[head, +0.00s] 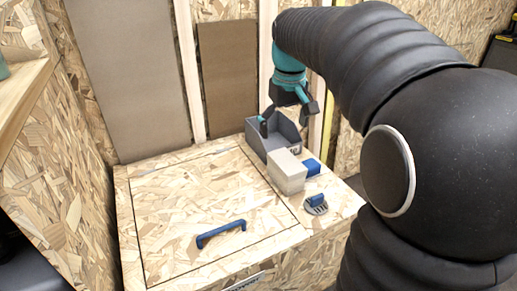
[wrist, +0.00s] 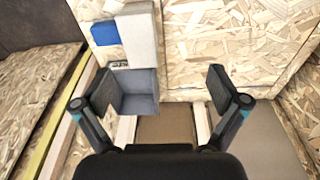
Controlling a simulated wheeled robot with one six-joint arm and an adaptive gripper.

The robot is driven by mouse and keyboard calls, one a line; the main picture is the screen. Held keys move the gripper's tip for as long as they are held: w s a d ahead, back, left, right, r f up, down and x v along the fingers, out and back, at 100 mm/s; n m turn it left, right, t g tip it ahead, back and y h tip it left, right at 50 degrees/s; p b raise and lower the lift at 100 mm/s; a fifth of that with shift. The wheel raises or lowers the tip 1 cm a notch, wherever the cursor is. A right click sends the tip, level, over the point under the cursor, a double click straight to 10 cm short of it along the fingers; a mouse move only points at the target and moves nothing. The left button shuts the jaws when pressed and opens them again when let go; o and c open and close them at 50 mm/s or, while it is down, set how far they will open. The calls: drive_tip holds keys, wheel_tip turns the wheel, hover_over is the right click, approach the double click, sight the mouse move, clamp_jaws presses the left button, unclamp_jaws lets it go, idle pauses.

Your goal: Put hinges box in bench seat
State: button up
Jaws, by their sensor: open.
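The bench seat (head: 150,268) is a chipboard box with a lid (head: 190,200) lying flat and closed, with a blue handle (head: 221,233). A grey open-topped bin (head: 284,133) stands at the back of the ledge right of the lid; it also shows in the wrist view (wrist: 138,92). A small label on its front is too small to read, so I cannot tell if it is the hinges box. My gripper (head: 288,112) is open above the bin. In the wrist view my gripper (wrist: 160,88) has its left finger over the bin's edge, with nothing held.
A pale box (head: 288,172) and a blue box (head: 312,167) stand close in front of the bin. A round grey piece with a blue top (head: 316,204) lies nearer the ledge's front. Walls stand close behind and left. The lid top is clear except for its handle.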

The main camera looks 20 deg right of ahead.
drive_tip(key=g+b, duration=0.1)
hover_over(287, 161)
wheel_tip(287, 161, down, 3)
drive_tip(key=shift+n, duration=0.3)
wheel_tip(287, 161, down, 8)
drive_tip(key=shift+w+a+f+b, duration=0.15)
drive_tip(key=shift+f+b, duration=0.1)
drive_tip(key=shift+b, duration=0.75)
drive_tip(key=shift+f+b, duration=0.7)
drive_tip(key=shift+f, duration=2.05)
drive_tip(key=shift+c, duration=0.3)
drive_tip(key=c, duration=1.6)
drive_tip(key=shift+r, duration=0.1)
